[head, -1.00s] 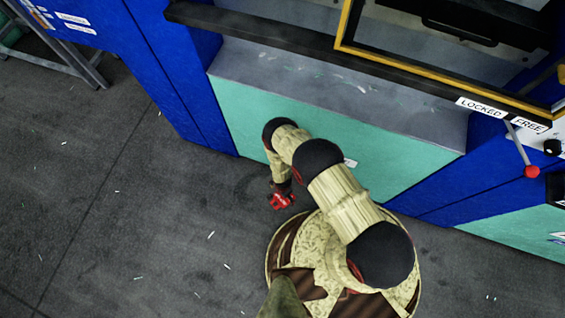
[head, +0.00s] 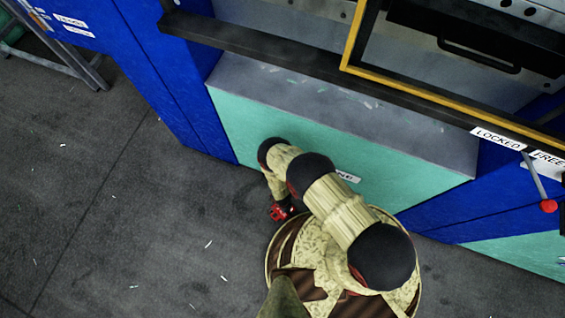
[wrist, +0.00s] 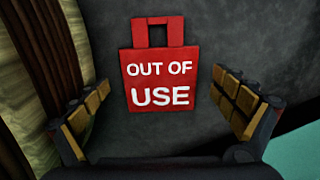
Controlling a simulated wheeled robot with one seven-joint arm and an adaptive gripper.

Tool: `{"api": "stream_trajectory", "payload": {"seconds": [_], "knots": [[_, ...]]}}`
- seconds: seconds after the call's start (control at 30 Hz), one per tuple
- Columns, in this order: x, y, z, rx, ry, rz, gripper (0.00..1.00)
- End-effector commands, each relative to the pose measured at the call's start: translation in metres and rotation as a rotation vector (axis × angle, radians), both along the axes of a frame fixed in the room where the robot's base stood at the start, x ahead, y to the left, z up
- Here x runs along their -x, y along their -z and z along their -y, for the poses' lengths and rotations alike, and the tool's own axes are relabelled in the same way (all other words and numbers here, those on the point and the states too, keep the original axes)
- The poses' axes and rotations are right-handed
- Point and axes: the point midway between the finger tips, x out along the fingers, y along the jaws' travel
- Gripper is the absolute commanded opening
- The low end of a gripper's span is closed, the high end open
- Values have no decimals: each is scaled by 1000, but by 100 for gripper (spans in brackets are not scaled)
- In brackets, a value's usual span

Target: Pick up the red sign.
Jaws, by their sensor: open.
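The red sign (wrist: 163,80) lies flat on the dark floor in the wrist view. It has white letters reading OUT OF USE and a red handle loop at its top. My gripper (wrist: 160,82) is open, with one padded finger to the left of the sign and one to the right. Neither finger appears to touch it. In the head view my gripper (head: 282,210) is low near the floor, beside my round base. A red patch shows there, but I cannot tell sign from gripper.
The press's green front panel (head: 330,150) stands close behind my arm, with blue sides (head: 195,110). A grey ledge (head: 330,110) and a yellow-edged frame (head: 440,85) are above it. The floor (head: 130,220) at left is clear except for small scraps.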

Motion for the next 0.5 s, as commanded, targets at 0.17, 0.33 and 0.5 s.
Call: {"api": "stream_trajectory", "payload": {"seconds": [0.17,0.33,0.5], "knots": [[0,2,0,1,0,-1,97],[1,4,1,1,0,-2,97],[1,5,0,1,0,-1,97]]}}
